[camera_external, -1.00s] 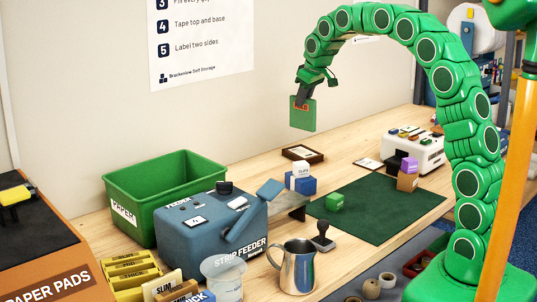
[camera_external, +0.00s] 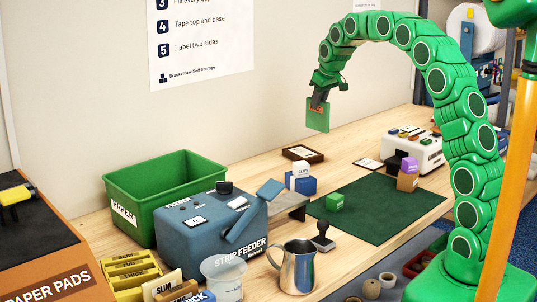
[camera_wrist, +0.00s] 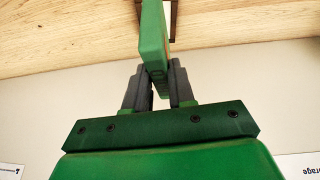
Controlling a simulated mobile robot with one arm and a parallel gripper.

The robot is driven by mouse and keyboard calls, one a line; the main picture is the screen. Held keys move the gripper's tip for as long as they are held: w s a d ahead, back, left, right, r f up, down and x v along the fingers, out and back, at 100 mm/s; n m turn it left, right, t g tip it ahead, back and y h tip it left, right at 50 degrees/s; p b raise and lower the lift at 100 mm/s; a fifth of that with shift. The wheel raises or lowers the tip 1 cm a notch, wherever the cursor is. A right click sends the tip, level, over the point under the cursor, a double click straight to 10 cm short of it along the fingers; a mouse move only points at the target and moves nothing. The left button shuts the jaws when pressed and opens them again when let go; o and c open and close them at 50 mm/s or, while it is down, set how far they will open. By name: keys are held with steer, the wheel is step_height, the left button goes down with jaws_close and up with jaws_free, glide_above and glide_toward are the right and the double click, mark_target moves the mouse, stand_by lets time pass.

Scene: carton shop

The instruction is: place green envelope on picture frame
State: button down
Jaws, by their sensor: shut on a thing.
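The green envelope (camera_external: 318,117) hangs upright from my gripper (camera_external: 317,101), held well above the bench in front of the wall. In the wrist view the envelope (camera_wrist: 153,35) shows edge-on between the two dark fingers of my gripper (camera_wrist: 160,85), which are shut on it. The picture frame (camera_external: 303,154), dark-edged with a pale centre, lies flat on the bench below the envelope and slightly left of it in the external view. In the wrist view, a dark edge beyond the envelope is mostly hidden and I cannot tell what it is.
Close to the frame stands a blue block with a white block (camera_external: 301,169) on top. A dark green mat (camera_external: 385,212) holds a small green block (camera_external: 334,201). A blue strip feeder (camera_external: 190,228) and a green paper bin (camera_external: 160,185) stand left.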

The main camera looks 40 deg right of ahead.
steer(key=w+d+f, duration=0.2)
steer(key=w+f, duration=0.6)
steer(key=f, duration=0.2)
steer(key=shift+w+f, duration=0.2)
steer(key=shift+f, duration=0.15)
stand_by(0.3)
steer(key=c, duration=1)
jaws_free()
steer(key=shift+o, duration=0.2)
